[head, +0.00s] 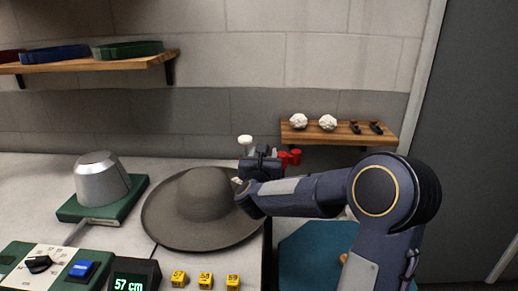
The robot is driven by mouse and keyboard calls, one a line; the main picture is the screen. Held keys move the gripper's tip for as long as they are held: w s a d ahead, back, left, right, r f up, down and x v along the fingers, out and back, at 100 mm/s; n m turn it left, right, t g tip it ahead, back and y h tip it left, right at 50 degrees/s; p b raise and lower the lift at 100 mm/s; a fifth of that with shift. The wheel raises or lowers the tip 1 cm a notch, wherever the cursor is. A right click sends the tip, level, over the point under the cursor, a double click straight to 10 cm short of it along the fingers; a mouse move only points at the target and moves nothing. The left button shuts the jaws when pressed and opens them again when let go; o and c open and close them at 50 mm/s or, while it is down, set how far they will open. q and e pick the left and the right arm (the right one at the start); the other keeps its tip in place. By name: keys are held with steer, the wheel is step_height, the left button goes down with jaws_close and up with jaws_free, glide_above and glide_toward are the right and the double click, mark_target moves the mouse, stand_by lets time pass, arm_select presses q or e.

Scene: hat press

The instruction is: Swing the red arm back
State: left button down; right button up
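Red parts (291,157), which look like a piece of the red arm, show just behind and to the right of my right gripper. Most of the red arm is hidden behind my wrist and gripper. My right gripper (247,175) is at the right side of the grey hat's crown, above the brim. Its fingers are small and partly covered, so I cannot tell whether they are open or touching anything. The wide-brimmed grey hat (203,193) sits on the worktop. My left gripper is out of view.
A metal hat block (101,181) stands on a green base at the left. A control panel (45,265), a "57 cm" display (133,274) and yellow numbered blocks (205,280) line the front. A white-topped post (245,145) stands behind my gripper. A wall shelf (340,134) is behind my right arm.

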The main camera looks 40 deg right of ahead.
steer(key=x, duration=0.4)
steer(key=shift+p, duration=0.35)
jaws_close()
